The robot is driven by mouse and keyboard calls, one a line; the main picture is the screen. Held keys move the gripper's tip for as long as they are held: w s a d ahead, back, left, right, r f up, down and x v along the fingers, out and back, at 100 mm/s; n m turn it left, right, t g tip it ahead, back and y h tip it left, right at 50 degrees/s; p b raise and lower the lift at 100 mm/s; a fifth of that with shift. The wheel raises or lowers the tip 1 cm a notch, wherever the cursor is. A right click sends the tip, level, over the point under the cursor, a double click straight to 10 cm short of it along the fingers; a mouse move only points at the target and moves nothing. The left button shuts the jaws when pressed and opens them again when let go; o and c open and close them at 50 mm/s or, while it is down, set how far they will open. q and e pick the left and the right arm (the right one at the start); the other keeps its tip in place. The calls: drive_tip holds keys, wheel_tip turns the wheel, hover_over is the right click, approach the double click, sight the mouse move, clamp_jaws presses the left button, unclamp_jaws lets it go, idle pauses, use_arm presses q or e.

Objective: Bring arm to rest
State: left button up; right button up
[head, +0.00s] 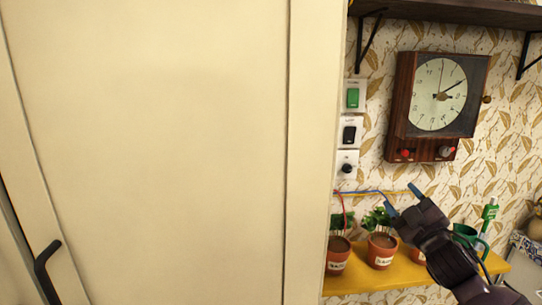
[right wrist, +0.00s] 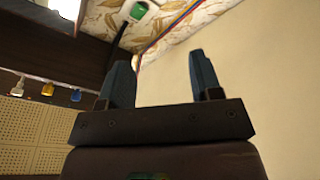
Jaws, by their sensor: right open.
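My right gripper (head: 401,198) is in the lower right of the head view, in front of the yellow shelf with potted plants. Its two blue-tipped fingers are spread apart with nothing between them. The right wrist view shows the same open fingers (right wrist: 164,82) with a pale panel and patterned wall beyond them. My left gripper is in neither view.
A large cream cabinet (head: 150,140) with a black handle (head: 45,270) fills the left. A wooden clock box (head: 440,95) and several switches hang on the wall. Small pots (head: 381,250) stand on the yellow shelf (head: 360,280). A dark shelf (head: 450,12) is above.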

drive_tip(key=s+a+f+m+g+h, duration=0.1)
drive_tip(key=s+f+m+g, duration=0.1)
drive_tip(key=s+f, duration=0.35)
drive_tip(key=s+f+m+g+h, duration=0.1)
drive_tip(key=s+f+m, duration=0.1)
drive_tip(key=f, duration=0.7)
drive_tip(key=s+a+f+m+g, duration=0.1)
drive_tip(key=s+f+m+g, duration=0.2)
drive_tip(key=f, duration=0.5)
drive_tip(key=s+f+m+g+h, duration=0.1)
drive_tip(key=s+f+m, duration=0.1)
drive_tip(key=s+f, duration=0.6)
drive_tip(key=s+f+m+g+h, duration=0.1)
drive_tip(key=s+f+g, duration=0.1)
drive_tip(key=s+f, duration=0.6)
drive_tip(key=s, duration=0.7)
drive_tip(key=shift+f+m+g, duration=0.25)
drive_tip(key=shift+m+g, duration=0.05)
drive_tip(key=shift+m, duration=0.1)
